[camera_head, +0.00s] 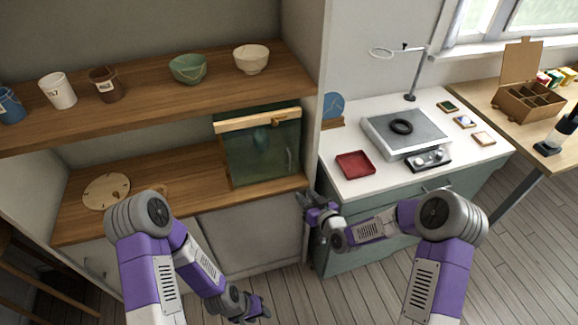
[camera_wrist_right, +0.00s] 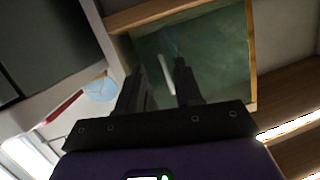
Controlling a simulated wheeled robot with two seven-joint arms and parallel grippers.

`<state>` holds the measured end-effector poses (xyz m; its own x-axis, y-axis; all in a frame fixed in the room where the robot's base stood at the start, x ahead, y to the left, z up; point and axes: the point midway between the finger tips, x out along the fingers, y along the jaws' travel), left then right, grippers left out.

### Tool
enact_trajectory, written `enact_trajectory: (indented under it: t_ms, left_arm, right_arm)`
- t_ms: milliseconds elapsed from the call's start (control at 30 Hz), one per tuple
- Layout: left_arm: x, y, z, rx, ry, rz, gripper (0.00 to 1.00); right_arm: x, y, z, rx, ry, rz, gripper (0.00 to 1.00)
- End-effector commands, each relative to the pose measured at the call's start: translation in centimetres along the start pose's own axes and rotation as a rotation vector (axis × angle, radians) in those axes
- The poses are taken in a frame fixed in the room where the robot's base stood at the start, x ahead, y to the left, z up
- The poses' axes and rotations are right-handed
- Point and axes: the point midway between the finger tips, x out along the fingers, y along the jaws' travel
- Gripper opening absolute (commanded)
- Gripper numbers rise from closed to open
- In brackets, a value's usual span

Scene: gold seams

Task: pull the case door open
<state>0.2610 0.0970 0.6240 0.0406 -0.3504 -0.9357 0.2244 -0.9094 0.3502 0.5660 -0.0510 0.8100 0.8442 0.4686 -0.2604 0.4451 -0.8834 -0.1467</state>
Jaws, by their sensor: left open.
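The case (camera_head: 258,122) stands in the lower shelf bay, with a wooden top rail and a greenish glass door (camera_head: 262,158) that looks closed. A slim pale upright handle (camera_head: 290,161) is near the door's right edge; it also shows in the right wrist view (camera_wrist_right: 166,73). My right gripper (camera_head: 306,199) is in front of and below the case's right side. In the right wrist view its two fingers (camera_wrist_right: 160,82) are apart and empty, with the handle beyond them, not touching. My left gripper (camera_head: 260,312) is open and empty, low in front of the cabinet.
A shelf upright (camera_head: 313,100) stands just right of the case. The white counter (camera_head: 345,185) holds a red tray (camera_head: 355,164), a blue disc (camera_head: 333,106) on a stand and a hot plate (camera_head: 403,131). Bowls and cups line the shelf above; a round board (camera_head: 106,191) lies left.

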Motion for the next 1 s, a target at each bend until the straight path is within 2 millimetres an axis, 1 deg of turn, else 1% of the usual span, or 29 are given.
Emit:
enact_trajectory:
  t_ms: [33, 100, 200, 367, 600, 700, 833, 1000]
  left_arm:
    - [0.6, -0.2, 0.0, 0.000, 0.000, 0.000, 0.43]
    - [0.8, -0.3, -0.1, 0.000, 0.000, 0.000, 0.43]
    - [1.0, -0.4, -0.1, 0.000, 0.000, 0.000, 0.43]
    - [1.2, -0.5, -0.1, 0.000, 0.001, 0.000, 0.43]
    - [1.7, -0.7, -0.1, 0.000, 0.001, 0.000, 0.43]
    - [1.9, -0.7, -0.1, 0.000, 0.001, 0.000, 0.43]
    - [1.9, -0.8, -0.1, 0.000, 0.001, 0.000, 0.43]
    - [1.9, -0.7, -0.1, 0.000, 0.001, 0.000, 0.43]
  right_arm:
    - [1.0, 0.1, -2.5, -0.055, 0.096, -0.010, 0.35]
    - [1.6, -0.1, -5.4, -0.113, 0.195, -0.019, 0.35]
    - [2.1, -0.4, -7.5, -0.153, 0.263, -0.025, 0.35]
    - [4.0, -0.5, -8.2, -0.157, 0.271, -0.026, 0.35]
    - [7.3, -0.6, -8.9, -0.153, 0.266, -0.025, 0.35]
    - [8.2, -0.7, -9.2, -0.153, 0.265, -0.026, 0.35]
    - [8.8, -0.7, -9.3, -0.153, 0.264, -0.025, 0.35]
    - [9.0, -0.7, -9.4, -0.152, 0.263, -0.025, 0.35]
